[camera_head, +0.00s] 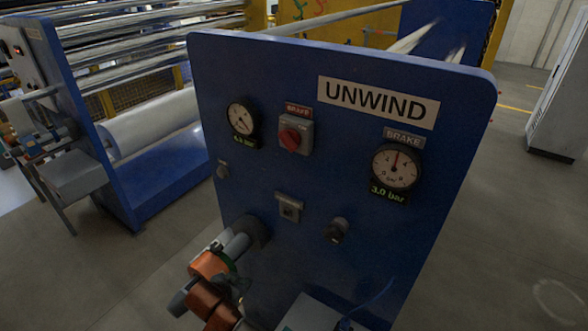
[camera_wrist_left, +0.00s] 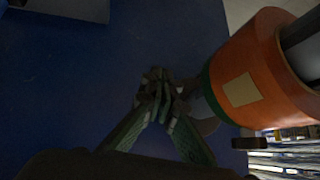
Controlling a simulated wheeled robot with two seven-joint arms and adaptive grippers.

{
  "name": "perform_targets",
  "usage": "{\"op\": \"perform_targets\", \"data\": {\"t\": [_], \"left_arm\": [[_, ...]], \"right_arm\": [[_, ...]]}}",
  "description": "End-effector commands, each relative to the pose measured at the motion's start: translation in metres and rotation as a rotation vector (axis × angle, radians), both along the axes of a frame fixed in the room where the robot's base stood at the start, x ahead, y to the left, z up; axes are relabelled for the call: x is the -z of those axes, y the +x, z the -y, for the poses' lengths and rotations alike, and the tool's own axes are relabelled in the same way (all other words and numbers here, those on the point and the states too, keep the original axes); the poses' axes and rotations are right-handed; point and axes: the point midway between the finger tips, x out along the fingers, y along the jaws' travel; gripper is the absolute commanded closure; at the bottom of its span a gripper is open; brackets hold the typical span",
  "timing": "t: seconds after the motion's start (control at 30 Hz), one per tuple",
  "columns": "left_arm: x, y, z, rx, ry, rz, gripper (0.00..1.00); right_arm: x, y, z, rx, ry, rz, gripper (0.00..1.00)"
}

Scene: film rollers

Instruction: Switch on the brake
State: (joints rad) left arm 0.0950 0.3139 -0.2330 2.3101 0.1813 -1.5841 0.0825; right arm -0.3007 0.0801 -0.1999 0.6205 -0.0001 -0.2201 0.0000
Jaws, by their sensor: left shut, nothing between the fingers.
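My left gripper (camera_head: 240,286) is low in front of the panel, well below the knob and beside an orange cylinder. In the left wrist view its green-grey fingers (camera_wrist_left: 160,92) meet at the tips, empty, with the blue panel behind. My right gripper is out of view.
The orange cylinder (camera_wrist_left: 258,68) is close beside the left fingers in the left wrist view. The left gauge (camera_head: 242,117) and BRAKE gauge (camera_head: 397,167), reading 3.0 bar, flank the knob. A grey switch (camera_head: 289,208) and black knob (camera_head: 337,230) sit lower.

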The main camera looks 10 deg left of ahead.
Motion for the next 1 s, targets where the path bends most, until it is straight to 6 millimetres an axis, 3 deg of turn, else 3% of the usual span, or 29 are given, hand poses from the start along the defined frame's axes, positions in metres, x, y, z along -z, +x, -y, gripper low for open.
{"op": "perform_targets", "data": {"t": [0.03,0.2,0.47,0.67,0.8,1.0], "left_arm": [[-0.027,0.014,0.008,0.027,0.011,0.041,1.0],[-0.11,0.046,0.037,0.109,0.042,0.154,1.0],[-0.241,0.067,0.078,0.219,0.119,0.326,1.0],[-0.337,0.06,0.105,0.286,0.195,0.458,1.0],[-0.401,0.046,0.121,0.321,0.255,0.549,1.0],[-0.476,0.018,0.137,0.348,0.338,0.664,1.0]], "right_arm": [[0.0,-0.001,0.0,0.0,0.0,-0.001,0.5],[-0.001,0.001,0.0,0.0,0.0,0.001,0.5],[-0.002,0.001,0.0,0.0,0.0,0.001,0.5],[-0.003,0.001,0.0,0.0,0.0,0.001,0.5],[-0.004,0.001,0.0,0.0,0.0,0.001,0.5],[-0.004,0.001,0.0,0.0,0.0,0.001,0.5]]}}
